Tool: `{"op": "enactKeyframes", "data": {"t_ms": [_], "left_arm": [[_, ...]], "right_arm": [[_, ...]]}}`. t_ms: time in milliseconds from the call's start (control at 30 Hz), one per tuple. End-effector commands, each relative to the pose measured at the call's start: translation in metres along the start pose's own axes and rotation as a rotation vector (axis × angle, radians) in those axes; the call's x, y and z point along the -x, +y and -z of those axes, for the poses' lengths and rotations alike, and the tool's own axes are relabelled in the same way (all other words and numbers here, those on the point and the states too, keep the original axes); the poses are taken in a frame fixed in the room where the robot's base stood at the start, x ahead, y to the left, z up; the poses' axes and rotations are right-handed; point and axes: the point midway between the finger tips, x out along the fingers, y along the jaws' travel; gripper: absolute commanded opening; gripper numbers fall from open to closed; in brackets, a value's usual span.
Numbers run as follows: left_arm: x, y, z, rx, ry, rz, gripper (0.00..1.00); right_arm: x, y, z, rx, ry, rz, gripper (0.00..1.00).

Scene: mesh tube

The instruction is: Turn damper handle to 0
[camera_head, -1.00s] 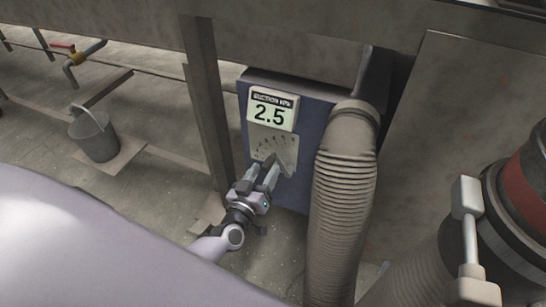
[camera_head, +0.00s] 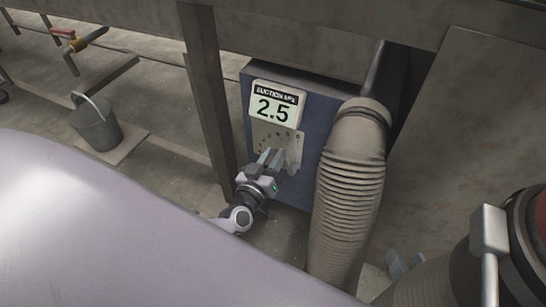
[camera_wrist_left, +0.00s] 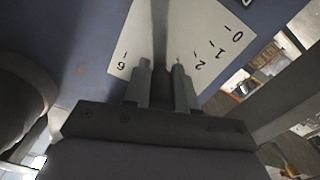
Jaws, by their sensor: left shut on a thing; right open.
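A pale dial plate (camera_head: 290,139) with printed numbers is on the front of a blue box (camera_head: 321,118). My left gripper (camera_head: 272,158) is at the lower part of the plate, shut on the damper handle. In the left wrist view the grey handle (camera_wrist_left: 160,38) runs up between the fingers (camera_wrist_left: 161,80). The plate (camera_wrist_left: 200,35) shows 0, 1 and 2 right of the handle and 6 left of it; the other numbers are hidden.
A ribbed hose (camera_head: 349,195) stands close to the right of the dial. A metal post (camera_head: 207,95) rises left of the box. A dark cylinder with a silver lever (camera_head: 489,232) is at lower right.

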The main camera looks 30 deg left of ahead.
Motion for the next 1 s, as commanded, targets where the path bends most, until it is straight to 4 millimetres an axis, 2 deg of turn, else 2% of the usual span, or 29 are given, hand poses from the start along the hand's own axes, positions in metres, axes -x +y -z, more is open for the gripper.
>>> {"op": "enactKeyframes", "data": {"t_ms": [367, 600, 700, 1000], "left_arm": [[0.0, -0.009, -0.005, 0.099, -0.002, 0.001, 0.0], [0.0, -0.025, -0.012, 0.288, -0.002, 0.002, 0.0], [0.0, -0.031, -0.017, 0.382, -0.001, 0.002, 0.0], [0.0, -0.042, -0.035, 0.665, -0.001, 0.001, 0.0]], "right_arm": [[-0.003, -0.002, -0.005, -0.02, 0.001, 0.016, 0.43], [-0.009, -0.01, -0.008, -0.057, 0.016, 0.061, 0.43], [-0.007, -0.005, -0.003, -0.012, 0.05, 0.042, 0.43], [0.002, 0.009, -0.007, 0.094, 0.11, -0.014, 0.43]]}}
